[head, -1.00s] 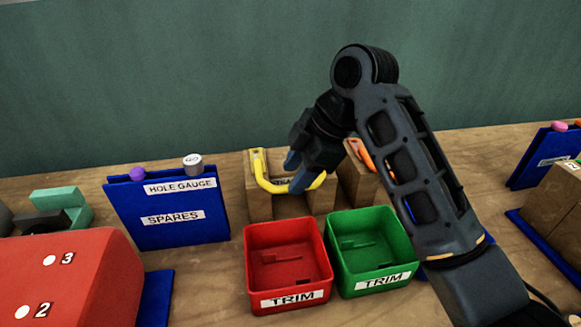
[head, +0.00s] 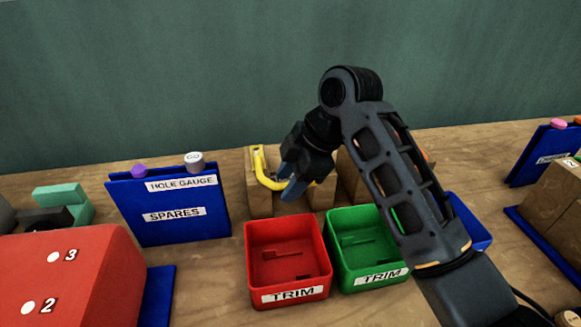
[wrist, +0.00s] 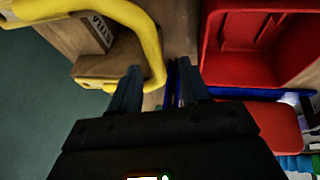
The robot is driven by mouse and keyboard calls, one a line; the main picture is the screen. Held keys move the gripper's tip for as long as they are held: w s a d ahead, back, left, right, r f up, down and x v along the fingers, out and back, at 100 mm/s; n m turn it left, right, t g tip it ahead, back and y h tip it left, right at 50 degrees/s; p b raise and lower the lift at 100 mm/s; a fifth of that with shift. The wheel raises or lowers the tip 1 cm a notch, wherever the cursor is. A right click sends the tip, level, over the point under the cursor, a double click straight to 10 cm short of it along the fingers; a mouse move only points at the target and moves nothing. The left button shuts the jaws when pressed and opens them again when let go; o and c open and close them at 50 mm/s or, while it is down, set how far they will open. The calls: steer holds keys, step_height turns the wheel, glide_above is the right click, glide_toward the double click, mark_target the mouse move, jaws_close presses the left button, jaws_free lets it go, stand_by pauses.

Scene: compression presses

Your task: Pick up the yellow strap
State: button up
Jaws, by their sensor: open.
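The yellow strap (head: 264,175) is a curved yellow band hung across a pair of wooden blocks behind the red bin. In the wrist view the strap (wrist: 150,45) arcs from the upper left and bends down close to the left finger. My gripper (head: 293,187) is in front of the strap and hides part of it in the head view. In the wrist view my gripper (wrist: 157,88) has its fingers apart, with nothing held between them. I cannot tell whether the left finger touches the strap.
A red TRIM bin (head: 285,287) and a green TRIM bin (head: 378,281) stand in front of the blocks. A blue SPARES holder (head: 170,230) stands to the left, behind a large red block (head: 80,270). A wooden block (head: 350,180) stands right of the strap, partly behind my arm.

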steer(key=shift+c, duration=0.3)
jaws_close()
stand_by(0.5)
